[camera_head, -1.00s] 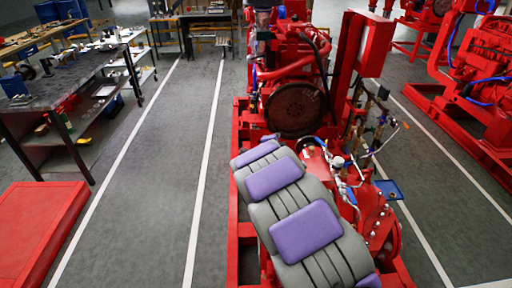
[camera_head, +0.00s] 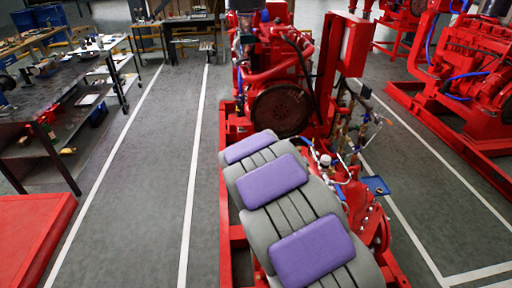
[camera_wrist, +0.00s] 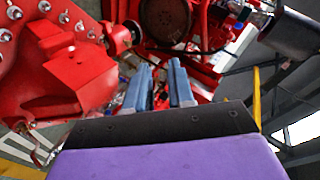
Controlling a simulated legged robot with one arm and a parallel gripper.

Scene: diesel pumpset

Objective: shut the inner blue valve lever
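My gripper (camera_wrist: 160,68) shows in the wrist view as two blue-grey fingers with a gap between them, open and empty. It points toward the red pumpset, with a dark round wheel (camera_wrist: 166,18) beyond the fingertips. In the head view my grey arm with purple pads covers the gripper. The red pumpset (camera_head: 285,68) stands ahead, with pipes and valve fittings (camera_head: 345,135) right of my arm. I cannot pick out the inner blue valve lever for certain in either view; the fittings are small and partly hidden by my arm.
A red bolted pump casing (camera_wrist: 70,80) is close on the left in the wrist view. A flat blue piece (camera_head: 377,186) lies right of the fittings. A second red pumpset (camera_head: 465,75) stands at right. Workbenches (camera_head: 60,90) stand left; the marked floor lane (camera_head: 140,180) is clear.

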